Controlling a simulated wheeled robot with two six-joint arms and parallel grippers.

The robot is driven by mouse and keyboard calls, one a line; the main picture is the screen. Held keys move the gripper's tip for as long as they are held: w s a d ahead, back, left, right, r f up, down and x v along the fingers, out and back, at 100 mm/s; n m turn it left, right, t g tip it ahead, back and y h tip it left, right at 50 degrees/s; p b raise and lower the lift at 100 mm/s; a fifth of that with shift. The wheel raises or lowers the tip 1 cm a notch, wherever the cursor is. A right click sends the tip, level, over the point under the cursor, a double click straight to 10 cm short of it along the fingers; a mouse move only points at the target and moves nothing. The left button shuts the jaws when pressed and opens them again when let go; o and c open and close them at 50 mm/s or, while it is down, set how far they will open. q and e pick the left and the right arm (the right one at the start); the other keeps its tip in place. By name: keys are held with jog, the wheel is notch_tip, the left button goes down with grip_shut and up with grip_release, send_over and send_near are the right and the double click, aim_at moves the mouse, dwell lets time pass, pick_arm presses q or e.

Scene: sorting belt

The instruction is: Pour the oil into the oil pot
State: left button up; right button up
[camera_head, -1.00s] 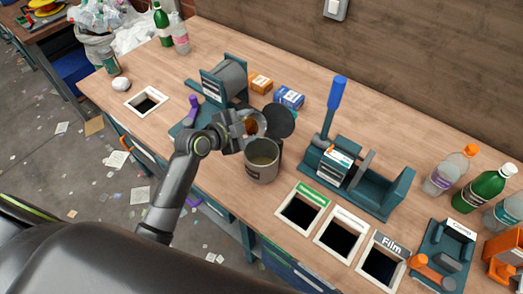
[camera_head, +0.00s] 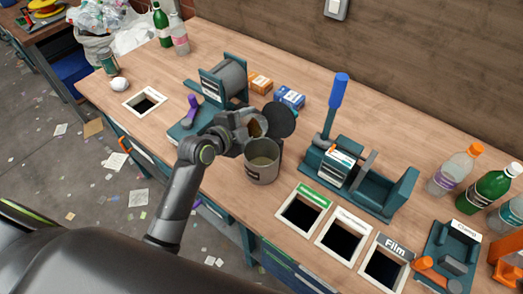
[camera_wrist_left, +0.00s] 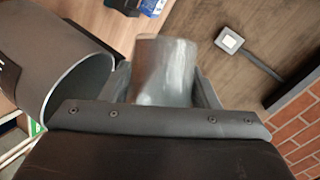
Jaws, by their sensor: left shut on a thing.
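The oil pot (camera_head: 261,171) is a grey, open-topped can with a label, standing upright on the bench with its round dark lid (camera_head: 281,120) swung up behind it. Pale content shows inside. My left gripper (camera_head: 245,127) is above and behind the pot, shut on a small metal can (camera_head: 261,126). The can is tipped over, its brownish mouth facing toward the pot. In the left wrist view the shiny can (camera_wrist_left: 164,70) sits between the fingers, and the grey pot's rim (camera_wrist_left: 76,88) is beside it on the left, apart. No oil stream is visible. My right gripper is not in view.
A teal machine with a drum (camera_head: 226,82) stands behind the left gripper. A teal press with a blue handle (camera_head: 338,92) stands right of the pot. Labelled bin openings (camera_head: 304,208) lie in front. Small orange and blue boxes (camera_head: 289,97) sit behind; bottles (camera_head: 488,190) stand at right.

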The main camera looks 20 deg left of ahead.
pick_arm(q)
jog(key=shift+s+d+r+m+t+y+b, duration=0.1)
jog(key=shift+r+m+t+y+b, duration=0.2)
jog(key=shift+m+b, duration=0.1)
jog(key=shift+f+m+b, duration=0.15)
jog(key=shift+m+b, duration=0.15)
jog(key=shift+b, duration=0.2)
jog(key=shift+d, duration=0.1)
jog(key=shift+s+f+m+t+y+b, duration=0.15)
jog(key=shift+m+t+y+b, duration=0.2)
jog(key=shift+b, duration=0.5)
jog(key=shift+s+d+r+m+t+b, duration=0.1)
jog(key=shift+d+r+m+t+b, duration=0.2)
jog(key=shift+m+b, duration=0.55)
